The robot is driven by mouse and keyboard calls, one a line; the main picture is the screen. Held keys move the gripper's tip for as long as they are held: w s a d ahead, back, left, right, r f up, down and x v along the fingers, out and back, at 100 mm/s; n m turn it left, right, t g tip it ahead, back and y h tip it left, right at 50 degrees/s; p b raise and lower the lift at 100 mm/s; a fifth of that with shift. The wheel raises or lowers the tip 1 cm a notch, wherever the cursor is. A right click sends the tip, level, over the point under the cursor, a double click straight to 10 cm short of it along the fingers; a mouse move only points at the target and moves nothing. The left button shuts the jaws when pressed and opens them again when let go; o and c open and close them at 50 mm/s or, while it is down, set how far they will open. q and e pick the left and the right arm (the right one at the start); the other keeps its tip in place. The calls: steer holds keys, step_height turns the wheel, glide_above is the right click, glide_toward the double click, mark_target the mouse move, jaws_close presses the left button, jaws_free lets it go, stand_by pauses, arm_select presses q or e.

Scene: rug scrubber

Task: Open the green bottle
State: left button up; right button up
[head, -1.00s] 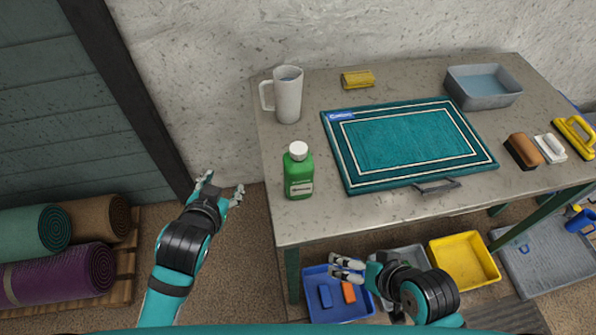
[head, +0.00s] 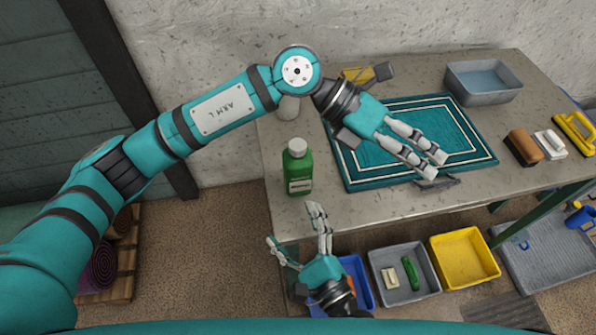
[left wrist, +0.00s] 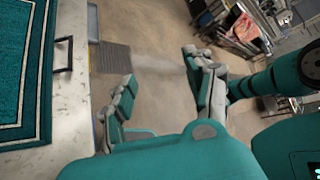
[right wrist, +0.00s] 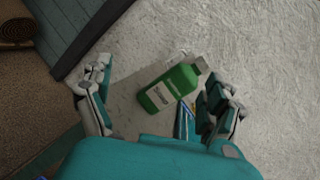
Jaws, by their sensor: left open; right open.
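The green bottle (head: 297,170) stands upright near the table's front left corner, with its white cap (head: 297,147) on. My left gripper (head: 432,166) is open and empty, above the teal rug and to the right of the bottle. My right gripper (head: 295,232) is open and empty, in front of the table edge just below the bottle in the head view. In the right wrist view the bottle (right wrist: 170,88) shows between and beyond the open fingers (right wrist: 165,100), not touched. The left wrist view does not show the bottle.
The teal rug (head: 365,178) lies mid-table, partly hidden by my left arm. A pitcher (head: 289,108) stands behind the bottle, mostly covered by that arm. A grey basin (head: 484,97) and brushes (head: 523,148) are at the right. Grey (head: 432,285) and yellow (head: 487,281) bins sit below.

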mark_target(298, 169)
arm_select(q)
steer(key=w+a+f+t+y, duration=0.1)
steer(key=w+a+y, duration=0.3)
steer(key=a, duration=0.1)
steer(key=w+a+f+t+y, duration=0.1)
steer(key=w+a+t+y, duration=0.1)
steer(key=a, duration=0.4)
steer(key=w+a+f+t+y, duration=0.2)
steer(key=w+a+y, duration=0.3)
steer(key=w+a, duration=0.1)
steer(key=shift+w+a+y, duration=0.2)
steer(key=shift+w+y, duration=0.1)
steer(key=shift+w, duration=0.05)
steer(key=shift+a, duration=0.15)
arm_select(e)
steer(key=d+f+m+t+h, duration=0.25)
steer(key=d+m+h, duration=0.2)
steer(key=m, duration=0.65)
arm_select(q)
steer(key=shift+w, duration=0.1)
arm_select(e)
steer(key=shift+g+h, duration=0.45)
steer(key=w+a, duration=0.1)
steer(key=w, duration=0.4)
steer(key=w+a, duration=0.1)
steer(key=w, duration=0.5)
steer(key=w+a, duration=0.2)
steer(key=w, duration=0.3)
steer(key=shift+w+f, duration=0.15)
steer(key=shift+f, duration=0.25)
